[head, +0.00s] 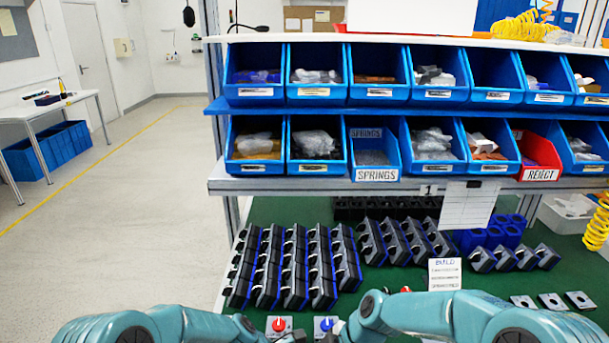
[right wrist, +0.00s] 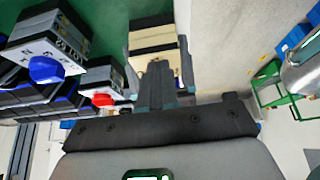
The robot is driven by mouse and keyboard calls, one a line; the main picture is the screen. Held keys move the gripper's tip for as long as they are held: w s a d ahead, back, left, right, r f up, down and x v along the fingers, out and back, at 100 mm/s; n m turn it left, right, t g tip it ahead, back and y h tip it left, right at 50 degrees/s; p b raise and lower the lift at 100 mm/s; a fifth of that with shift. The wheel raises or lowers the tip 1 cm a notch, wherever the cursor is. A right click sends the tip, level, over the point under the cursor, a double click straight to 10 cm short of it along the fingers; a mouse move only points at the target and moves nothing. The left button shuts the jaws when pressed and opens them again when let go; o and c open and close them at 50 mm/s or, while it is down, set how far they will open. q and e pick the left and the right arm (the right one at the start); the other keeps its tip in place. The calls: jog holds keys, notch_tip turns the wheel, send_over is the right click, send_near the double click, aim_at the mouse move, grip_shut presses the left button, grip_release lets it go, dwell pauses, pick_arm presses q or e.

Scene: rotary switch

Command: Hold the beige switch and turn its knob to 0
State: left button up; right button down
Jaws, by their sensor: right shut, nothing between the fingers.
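A beige block with dark bands, which looks like the beige switch (right wrist: 155,38), shows beyond my right gripper in the right wrist view. Its knob and pointer are hidden there. My right gripper (right wrist: 157,72) is shut and empty, its fingertips in front of the block; I cannot tell whether they touch it. Dark grey pieces flank the block on both sides; I cannot tell whether they are my left gripper's fingers. In the head view my arms enter from the lower corners, and neither gripper shows clearly. I cannot find the beige switch in the head view.
A switch with a red knob (head: 278,324) and one with a blue knob (head: 326,323) stand at the bench's front. Their knobs also show in the right wrist view (right wrist: 103,99) (right wrist: 46,69). Rows of dark blocks (head: 295,265) and shelves of blue bins (head: 318,75) lie behind.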

jog(key=shift+w, duration=0.65)
jog(key=shift+w+a, duration=0.1)
jog(key=shift+w, duration=0.1)
dwell(0.3)
notch_tip(320, 180, up, 6)
jog(key=shift+d, duration=0.4)
dwell(0.3)
notch_tip(320, 180, down, 6)
jog(key=s, duration=0.2)
jog(key=shift+s+d, duration=0.15)
jog(key=shift+s, duration=0.25)
dwell(0.3)
